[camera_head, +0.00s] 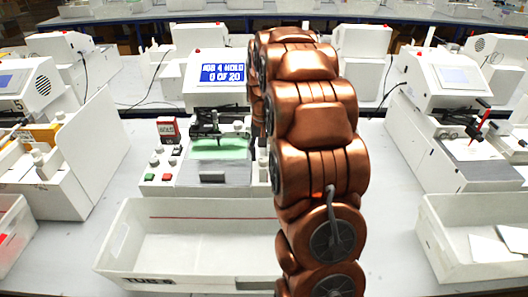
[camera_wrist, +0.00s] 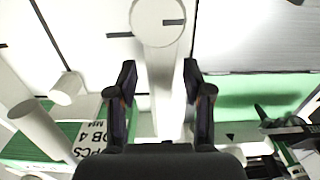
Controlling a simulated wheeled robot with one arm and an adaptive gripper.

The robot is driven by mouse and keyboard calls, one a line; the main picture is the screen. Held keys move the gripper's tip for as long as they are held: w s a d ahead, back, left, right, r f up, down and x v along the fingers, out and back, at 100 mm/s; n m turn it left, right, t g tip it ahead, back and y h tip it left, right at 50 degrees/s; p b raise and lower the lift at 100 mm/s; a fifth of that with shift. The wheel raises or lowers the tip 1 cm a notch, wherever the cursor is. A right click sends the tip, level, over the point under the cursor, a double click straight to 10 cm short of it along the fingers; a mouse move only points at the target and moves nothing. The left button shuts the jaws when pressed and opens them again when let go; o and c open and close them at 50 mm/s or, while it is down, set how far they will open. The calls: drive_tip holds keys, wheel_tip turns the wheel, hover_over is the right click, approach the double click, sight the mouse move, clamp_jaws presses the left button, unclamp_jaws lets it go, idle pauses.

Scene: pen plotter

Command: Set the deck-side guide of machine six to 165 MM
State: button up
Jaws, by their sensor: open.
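Machine six appears to be the middle machine (camera_head: 215,95), behind the bin marked TUB 6; its blue screen (camera_head: 222,74) reads JOB 4 HOLD, 0 OF 20. A green sheet (camera_head: 220,148) lies on its deck. In the wrist view my gripper (camera_wrist: 160,80) is open. A white post (camera_wrist: 160,65) with a round cap (camera_wrist: 158,20) and a short dark mark lies between the finger lines, with gaps on both sides. I cannot tell whether this is the deck-side guide's knob. No 165 MM reading is legible. In the head view my arm hides the gripper.
White cylinders (camera_wrist: 38,128) stand left of my fingers, near a green-edged card (camera_wrist: 90,135) reading JOB 4. Green deck surface (camera_wrist: 255,92) lies right. The white tub (camera_head: 190,240) stands in front; a red-framed device (camera_head: 167,129) and buttons sit left of the deck.

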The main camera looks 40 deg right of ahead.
drive_tip(key=shift+f, duration=0.35)
clamp_jaws()
idle(0.3)
